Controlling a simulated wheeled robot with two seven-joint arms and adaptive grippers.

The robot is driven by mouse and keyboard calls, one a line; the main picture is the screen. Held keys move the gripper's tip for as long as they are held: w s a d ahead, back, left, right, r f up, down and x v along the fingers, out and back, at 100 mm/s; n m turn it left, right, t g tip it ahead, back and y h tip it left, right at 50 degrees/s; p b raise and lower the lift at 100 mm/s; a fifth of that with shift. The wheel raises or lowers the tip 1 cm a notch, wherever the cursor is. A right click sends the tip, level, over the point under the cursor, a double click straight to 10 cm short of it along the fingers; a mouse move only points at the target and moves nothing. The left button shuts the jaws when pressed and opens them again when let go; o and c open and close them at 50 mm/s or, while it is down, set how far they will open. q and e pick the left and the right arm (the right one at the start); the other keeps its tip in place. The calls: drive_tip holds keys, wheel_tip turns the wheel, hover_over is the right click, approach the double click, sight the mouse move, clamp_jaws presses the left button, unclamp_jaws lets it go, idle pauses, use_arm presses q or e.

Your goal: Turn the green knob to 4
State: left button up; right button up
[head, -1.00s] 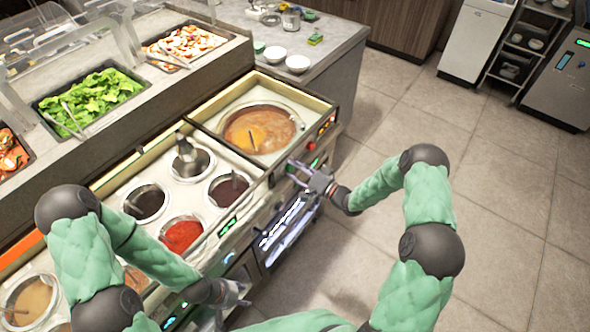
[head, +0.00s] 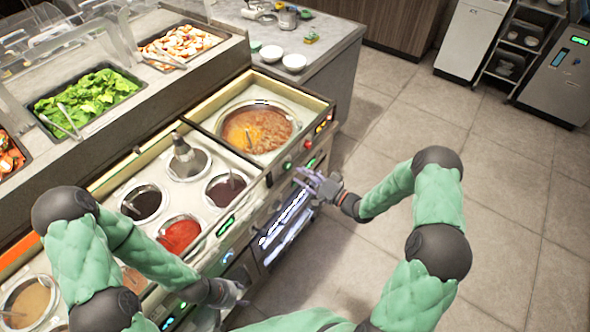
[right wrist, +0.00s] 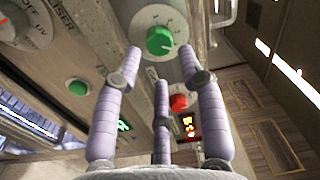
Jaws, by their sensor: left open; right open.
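The green knob (right wrist: 160,40) sits on a round white dial (right wrist: 166,24) with small marks, at the top of the right wrist view. I cannot read which number the knob points to. My right gripper (right wrist: 161,62) is open and empty, its fingers spread on either side of and below the knob in that view, apparently not touching it. In the head view the right gripper (head: 310,180) is just in front of the counter's front panel. My left gripper (head: 238,293) is open and low at the counter's front, far from the knob.
A red button (right wrist: 178,102) and a green button (right wrist: 78,87) are close to the right fingers. A second dial (right wrist: 25,22) is at upper left. A soup well (head: 258,128) and sauce wells lie behind the panel. The floor (head: 480,160) to the right is clear.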

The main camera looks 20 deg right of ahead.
drive_tip(key=v, duration=0.7)
drive_tip(key=shift+s+d, duration=0.1)
drive_tip(key=shift+d, duration=0.05)
idle(0.3)
